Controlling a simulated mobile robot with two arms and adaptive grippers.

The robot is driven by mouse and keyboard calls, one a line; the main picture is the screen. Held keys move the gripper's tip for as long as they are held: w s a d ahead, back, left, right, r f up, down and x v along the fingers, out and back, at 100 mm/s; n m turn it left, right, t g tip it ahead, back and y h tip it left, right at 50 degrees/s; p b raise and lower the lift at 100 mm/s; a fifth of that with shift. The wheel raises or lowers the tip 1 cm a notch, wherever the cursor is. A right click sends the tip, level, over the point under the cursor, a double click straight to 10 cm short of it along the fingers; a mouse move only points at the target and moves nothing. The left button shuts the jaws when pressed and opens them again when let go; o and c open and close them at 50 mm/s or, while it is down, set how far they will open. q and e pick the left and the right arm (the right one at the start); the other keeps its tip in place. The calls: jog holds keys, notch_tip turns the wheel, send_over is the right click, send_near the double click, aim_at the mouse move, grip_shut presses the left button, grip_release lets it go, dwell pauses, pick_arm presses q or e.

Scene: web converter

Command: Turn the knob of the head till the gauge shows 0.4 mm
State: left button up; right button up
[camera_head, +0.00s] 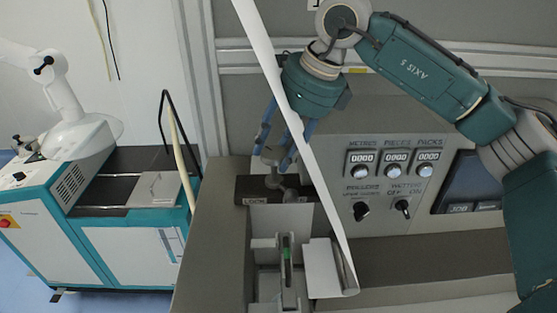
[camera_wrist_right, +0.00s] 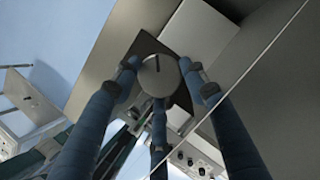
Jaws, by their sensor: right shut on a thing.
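My right gripper (camera_head: 274,158) reaches down from the upper middle in the head view, its blue fingers around the grey knob (camera_head: 271,156) on top of the head. The right wrist view shows the knob from above as a round grey disc (camera_wrist_right: 160,76) with a short dark mark near its top edge. The fingertips (camera_wrist_right: 165,80) are shut on its rim from several sides. A dark block (camera_head: 247,190) with a small label lies below the knob. I cannot make out a gauge reading in mm. My left gripper is not in view.
A pale strip of web (camera_head: 300,130) runs diagonally close to the right gripper. A grey panel with counters (camera_head: 397,157) reading 0000 and two switches (camera_head: 361,211) stands to the right. A teal and white machine (camera_head: 120,230) stands at the left.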

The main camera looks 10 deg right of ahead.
jog(key=m+t+h+b, duration=0.1)
jog(key=m+b, duration=0.3)
jog(key=shift+a+b, duration=0.2)
jog(key=shift+b, duration=0.1)
jog(key=m+h+b, duration=0.1)
jog(key=m+b, duration=0.1)
jog(key=m, duration=0.1)
jog(key=shift+r+t, duration=0.1)
jog(key=shift+t, duration=0.2)
jog(key=shift+r+m, duration=0.1)
jog(key=shift+m, duration=0.2)
jog(key=shift+r+h, duration=0.1)
jog(key=shift+h, duration=0.2)
jog(key=o, duration=1)
jog(key=shift+o, duration=0.7)
jog(key=shift+a, duration=0.15)
jog(key=shift+s+f, duration=0.1)
jog(key=shift+f, duration=0.15)
